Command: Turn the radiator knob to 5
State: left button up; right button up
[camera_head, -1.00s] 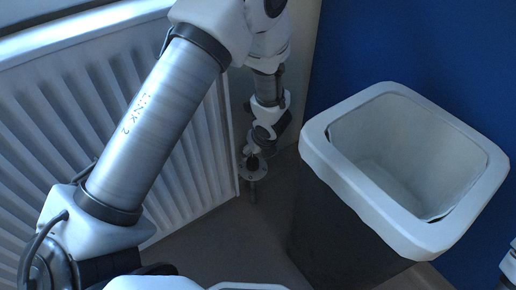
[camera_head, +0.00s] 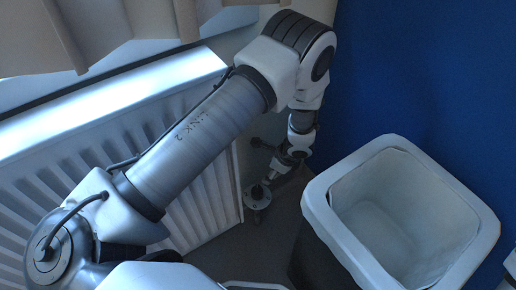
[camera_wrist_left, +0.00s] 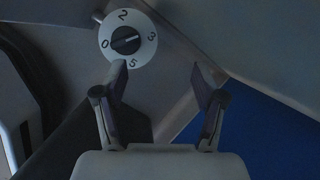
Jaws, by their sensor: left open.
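The radiator knob (camera_wrist_left: 127,41) is a round white dial with a dark grip bar across its middle. Digits 0, 2, 3 and 5 can be read. The bar lies roughly along the line between 0 and 3, with a light mark on the side towards 3. In the head view the knob (camera_head: 258,193) is a small pale disc by the radiator's lower right corner. My left gripper (camera_wrist_left: 158,74) is open and empty. Its left fingertip appears just below the dial; whether it touches cannot be told. My right gripper is not in view.
The white ribbed radiator (camera_head: 195,222) stands left, behind my left arm. A bin (camera_head: 325,215) with a white rim stands close on the right, before a blue wall (camera_head: 420,70). The gap between radiator and bin is narrow. A beige curtain (camera_head: 110,35) hangs above the radiator.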

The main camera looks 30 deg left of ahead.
aim_at(259, 190)
pick_arm(q)
jog(key=shift+m+g, duration=0.3)
jog(key=shift+g, duration=0.3)
jog(key=s+f, duration=0.1)
jog(key=f, duration=0.1)
jog(key=s+a+f+b, duration=0.1)
jog(key=s+f, duration=0.1)
jog(key=f, duration=0.1)
jog(key=s+a+f+b, duration=0.1)
jog(key=f, duration=0.2)
jog(key=shift+s+f, duration=0.1)
jog(key=shift+s, duration=0.2)
jog(key=shift+a+f, duration=0.2)
jog(key=shift+f, duration=0.2)
jog(key=shift+r, duration=0.1)
jog(key=c, duration=1.1)
